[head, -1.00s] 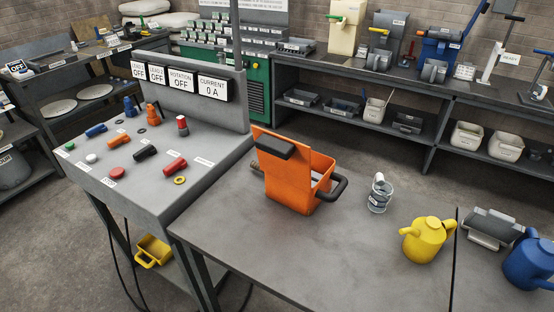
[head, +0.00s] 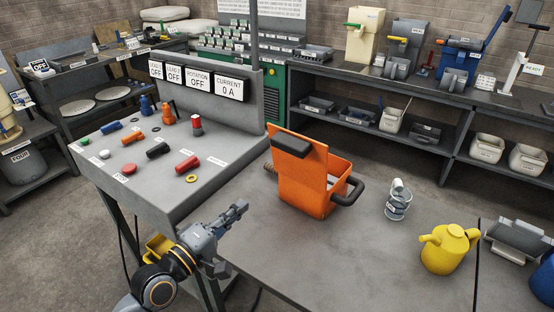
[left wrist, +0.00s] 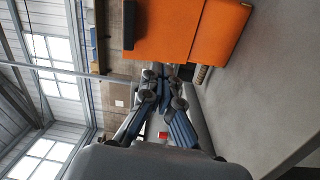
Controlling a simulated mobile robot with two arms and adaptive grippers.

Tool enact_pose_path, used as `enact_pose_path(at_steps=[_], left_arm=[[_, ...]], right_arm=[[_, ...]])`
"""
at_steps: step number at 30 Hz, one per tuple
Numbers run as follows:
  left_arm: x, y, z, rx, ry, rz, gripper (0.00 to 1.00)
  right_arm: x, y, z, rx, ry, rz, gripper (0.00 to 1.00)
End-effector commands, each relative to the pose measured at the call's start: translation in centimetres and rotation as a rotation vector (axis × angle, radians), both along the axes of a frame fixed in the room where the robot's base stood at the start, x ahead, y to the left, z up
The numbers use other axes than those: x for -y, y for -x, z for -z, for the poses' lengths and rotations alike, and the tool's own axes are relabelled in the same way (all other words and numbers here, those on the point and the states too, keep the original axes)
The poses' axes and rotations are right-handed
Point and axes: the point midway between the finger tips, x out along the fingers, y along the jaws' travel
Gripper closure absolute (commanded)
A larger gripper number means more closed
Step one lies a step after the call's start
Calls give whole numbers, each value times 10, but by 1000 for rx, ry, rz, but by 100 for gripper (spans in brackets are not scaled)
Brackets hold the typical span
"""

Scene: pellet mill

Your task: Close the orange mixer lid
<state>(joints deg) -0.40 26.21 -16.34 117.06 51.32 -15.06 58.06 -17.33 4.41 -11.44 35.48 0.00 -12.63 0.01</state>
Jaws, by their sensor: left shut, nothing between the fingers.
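The orange mixer (head: 315,196) stands on the grey table. Its orange lid (head: 298,165) is raised, upright, with a black handle (head: 300,142) near its top edge. A black handle loop sticks out from the mixer's right side. My left gripper (head: 240,207) is shut and empty, at the table's left edge, to the left of and nearer than the mixer, apart from it. In the left wrist view the shut fingers (left wrist: 164,72) point toward the orange mixer (left wrist: 215,30), which shows sideways at the top. My right gripper is not in view.
The control panel (head: 140,160) with knobs and its upright display board stand left of the table. A clear cup (head: 397,204) and a yellow watering can (head: 448,250) stand right of the mixer. The table front (head: 330,265) is clear.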

Motion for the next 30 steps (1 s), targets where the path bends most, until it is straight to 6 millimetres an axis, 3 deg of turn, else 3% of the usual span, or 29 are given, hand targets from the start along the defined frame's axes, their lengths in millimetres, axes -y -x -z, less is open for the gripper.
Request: enact_pose_path(at_steps=[1, 3, 6, 11, 24, 30], left_arm=[[2, 1, -21, 17, 72, 18, 100], [3, 2, -39, 24, 145, 35, 100], [6, -1, -50, 26, 186, 44, 100], [18, -19, -56, 26, 188, 43, 100], [67, -91, -70, 25, 180, 42, 100], [78, -108, -71, 24, 180, 42, 100]], right_arm=[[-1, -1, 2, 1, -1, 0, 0], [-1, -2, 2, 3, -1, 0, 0], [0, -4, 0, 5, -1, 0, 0], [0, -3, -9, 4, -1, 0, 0], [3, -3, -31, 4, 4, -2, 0], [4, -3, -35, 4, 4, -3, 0]])
